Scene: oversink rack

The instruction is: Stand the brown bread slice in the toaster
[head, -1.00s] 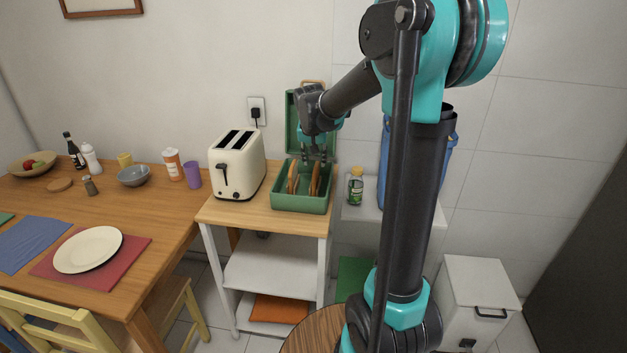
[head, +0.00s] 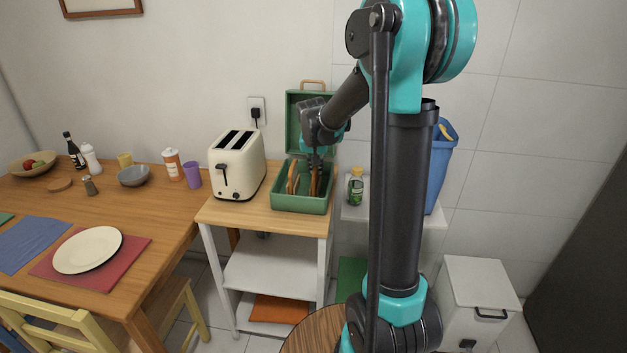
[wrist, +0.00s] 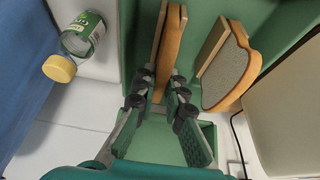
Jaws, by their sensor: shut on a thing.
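The brown bread slice (head: 315,185) stands on edge in the right part of the green bread box (head: 300,205). My gripper (head: 316,168) reaches down into the box and is shut on this slice. The wrist view shows the slice (wrist: 171,45) edge-on between the two fingers (wrist: 160,92); its broad faces are mostly hidden. A second slice (head: 293,177) stands to its left, apart from it; its greyish face shows in the wrist view (wrist: 226,78). The cream toaster (head: 238,168) stands left of the box, its two dark top slots empty.
The box's lid (head: 293,125) stands open behind it. A jar (head: 355,186) and a blue bin (head: 440,165) are to the right. A cup (head: 192,175) and a bottle (head: 173,165) stand left of the toaster. The space above the toaster is clear.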

